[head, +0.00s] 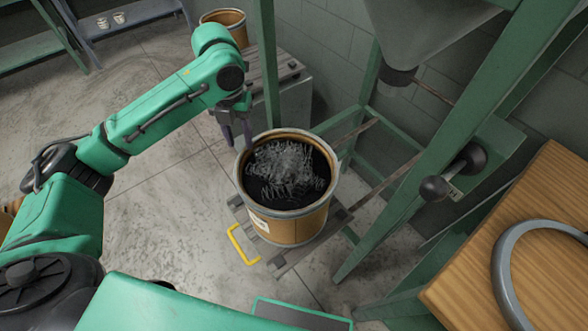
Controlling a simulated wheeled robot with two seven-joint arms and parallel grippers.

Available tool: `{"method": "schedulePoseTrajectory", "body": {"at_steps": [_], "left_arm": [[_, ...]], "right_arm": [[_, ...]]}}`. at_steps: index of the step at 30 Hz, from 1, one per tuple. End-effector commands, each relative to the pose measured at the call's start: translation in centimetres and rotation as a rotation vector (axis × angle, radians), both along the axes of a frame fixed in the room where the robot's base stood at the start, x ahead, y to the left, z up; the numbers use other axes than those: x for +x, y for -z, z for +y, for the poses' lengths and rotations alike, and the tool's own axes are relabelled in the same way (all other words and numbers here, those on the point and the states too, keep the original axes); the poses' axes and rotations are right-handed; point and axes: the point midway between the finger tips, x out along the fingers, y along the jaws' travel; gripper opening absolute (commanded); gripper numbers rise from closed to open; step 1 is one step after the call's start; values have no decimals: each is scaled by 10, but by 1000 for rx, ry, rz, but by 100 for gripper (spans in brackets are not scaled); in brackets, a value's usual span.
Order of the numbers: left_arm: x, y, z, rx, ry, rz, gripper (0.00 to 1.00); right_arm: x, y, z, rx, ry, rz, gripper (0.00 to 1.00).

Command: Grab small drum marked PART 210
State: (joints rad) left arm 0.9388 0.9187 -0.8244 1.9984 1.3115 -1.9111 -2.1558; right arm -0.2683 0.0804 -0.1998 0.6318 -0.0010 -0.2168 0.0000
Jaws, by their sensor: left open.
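A small tan drum (297,229) with a grey metal rim stands upright on a low slatted wooden platform. It is open at the top and holds a heap of wire springs (283,168) on a dark bed. A white label (260,223) is on its front left side, but its text is too small to read. My left gripper (236,138) points down just beyond the drum's far left rim. It is open, with nothing seen between its fingers. I cannot tell whether it touches the rim. My right gripper is not in view.
A green frame (408,195) with a grey hopper (428,32) stands right of the drum. A second drum (229,21) stands behind my left arm. A wooden table (540,225) with a grey ring is at right. A yellow handle (238,245) sits by the platform. Floor at left is clear.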

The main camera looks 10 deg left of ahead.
Motion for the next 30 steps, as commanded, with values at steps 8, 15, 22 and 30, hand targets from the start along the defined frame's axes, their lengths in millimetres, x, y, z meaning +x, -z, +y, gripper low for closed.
{"method": "schedulePoseTrajectory", "body": {"at_steps": [8,15,22,30], "left_arm": [[-3,66,0,1,-1,6,42],[-3,101,0,1,-1,3,42],[-3,141,0,1,0,1,42],[-3,143,0,1,0,-1,23]], "right_arm": [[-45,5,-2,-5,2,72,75],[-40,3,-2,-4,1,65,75],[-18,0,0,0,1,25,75],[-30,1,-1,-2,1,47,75]]}}
